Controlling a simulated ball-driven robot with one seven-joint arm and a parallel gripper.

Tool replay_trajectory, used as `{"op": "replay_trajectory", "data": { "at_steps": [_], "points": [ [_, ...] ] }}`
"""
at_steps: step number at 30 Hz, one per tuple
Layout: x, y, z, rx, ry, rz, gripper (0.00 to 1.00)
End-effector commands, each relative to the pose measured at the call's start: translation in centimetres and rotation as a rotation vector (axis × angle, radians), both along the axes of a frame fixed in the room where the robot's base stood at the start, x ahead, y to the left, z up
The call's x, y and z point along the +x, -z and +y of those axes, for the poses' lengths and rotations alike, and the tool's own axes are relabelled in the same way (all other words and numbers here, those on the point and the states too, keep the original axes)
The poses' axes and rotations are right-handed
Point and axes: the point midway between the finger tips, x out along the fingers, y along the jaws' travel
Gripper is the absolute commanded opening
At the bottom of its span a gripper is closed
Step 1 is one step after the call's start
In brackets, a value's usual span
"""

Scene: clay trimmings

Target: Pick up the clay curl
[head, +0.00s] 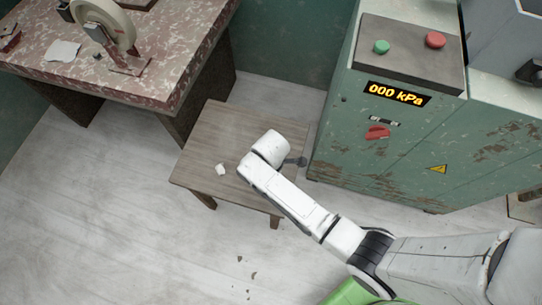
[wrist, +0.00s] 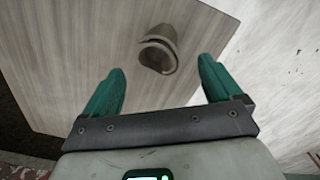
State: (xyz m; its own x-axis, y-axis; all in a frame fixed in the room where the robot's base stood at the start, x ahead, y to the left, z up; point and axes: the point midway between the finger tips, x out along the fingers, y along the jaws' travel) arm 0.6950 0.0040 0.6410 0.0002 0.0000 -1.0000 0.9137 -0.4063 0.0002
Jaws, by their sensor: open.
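The clay curl (wrist: 158,50) is a grey-brown rolled piece lying on the low wooden table (wrist: 60,60). In the wrist view it shows between and beyond my fingertips, close to a table corner. My gripper (wrist: 162,65) has two teal fingers, spread wide and empty. The curl appears apart from both fingers. In the head view a small pale piece (head: 221,169) lies on the wooden table (head: 215,130), left of my arm's end; I cannot tell for sure that it is the same curl. My fingers are not clear in the head view.
A green cabinet (head: 345,145) with a pressure display (head: 397,93) stands close to the table's right side. A stained workbench (head: 150,75) with a wheel-shaped device (head: 108,22) is at upper left. Small crumbs (head: 253,274) lie on the floor. The wooden table's left part is clear.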

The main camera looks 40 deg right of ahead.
Motion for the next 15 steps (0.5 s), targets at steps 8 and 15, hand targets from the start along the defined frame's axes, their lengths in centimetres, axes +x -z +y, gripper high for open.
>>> {"op": "replay_trajectory", "data": {
  "at_steps": [8, 15],
  "points": [
    [0.1, 3.7, -0.3, -0.001, 0.0, 0.001, 0.92],
    [0.0, 4.8, -0.3, 0.0, 0.001, 0.0, 0.92]
  ]
}}
